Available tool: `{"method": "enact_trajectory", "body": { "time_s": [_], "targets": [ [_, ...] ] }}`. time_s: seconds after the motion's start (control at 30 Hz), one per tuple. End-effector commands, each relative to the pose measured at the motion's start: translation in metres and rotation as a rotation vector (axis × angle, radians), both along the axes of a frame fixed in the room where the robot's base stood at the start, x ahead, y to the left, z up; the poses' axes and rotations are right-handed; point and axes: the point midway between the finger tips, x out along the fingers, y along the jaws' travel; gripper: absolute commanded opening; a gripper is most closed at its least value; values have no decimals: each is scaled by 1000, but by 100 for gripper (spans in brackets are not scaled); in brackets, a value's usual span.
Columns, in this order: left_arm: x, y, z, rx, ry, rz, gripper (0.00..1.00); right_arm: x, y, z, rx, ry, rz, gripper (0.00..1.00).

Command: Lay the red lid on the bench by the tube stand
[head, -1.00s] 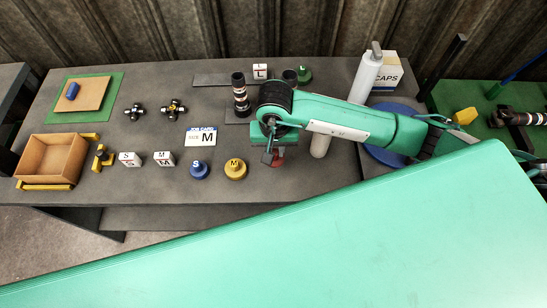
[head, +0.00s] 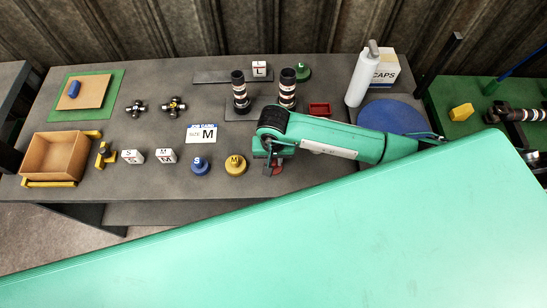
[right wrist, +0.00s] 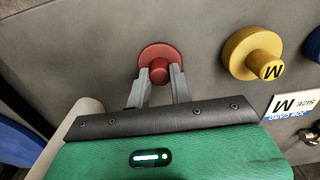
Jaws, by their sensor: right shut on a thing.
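The red lid (right wrist: 158,54) is a round disc with a knob, seen in the right wrist view. My right gripper (right wrist: 161,75) is shut on its knob. In the head view the lid (head: 277,169) shows as a small red patch beneath my right gripper (head: 270,164), near the bench's front edge. I cannot tell whether the lid touches the bench (head: 225,130). A pale cylinder (right wrist: 84,112) stands left of the gripper in the right wrist view; my arm hides it in the head view. I cannot tell whether it belongs to the tube stand. My left gripper is not in view.
A yellow M knob (head: 236,166) and a blue S knob (head: 200,166) stand left of the gripper. Two dark upright shafts (head: 240,95), a red tray (head: 319,109), a white bottle (head: 362,78) and a blue disc (head: 392,117) are behind. A job card (head: 201,134) lies mid-bench.

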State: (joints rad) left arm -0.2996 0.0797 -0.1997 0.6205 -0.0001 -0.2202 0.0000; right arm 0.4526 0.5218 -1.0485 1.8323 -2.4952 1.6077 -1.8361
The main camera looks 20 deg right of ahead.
Motion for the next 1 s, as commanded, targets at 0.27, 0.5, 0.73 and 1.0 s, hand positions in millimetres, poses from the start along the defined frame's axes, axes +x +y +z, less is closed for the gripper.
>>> {"method": "enact_trajectory", "body": {
  "time_s": [0.27, 0.5, 0.73, 1.0],
  "targets": [
    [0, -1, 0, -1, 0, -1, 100, 0, 0, 0, 0, 0, 0, 43],
    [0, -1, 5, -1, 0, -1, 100, 0, 0, 4, 0, 0, -1, 43],
    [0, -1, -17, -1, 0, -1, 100, 2, 0, 37, 2, -8, 2, 43],
    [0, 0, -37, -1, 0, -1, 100, 1, 0, 91, 1, -5, 1, 43]
  ]
}}
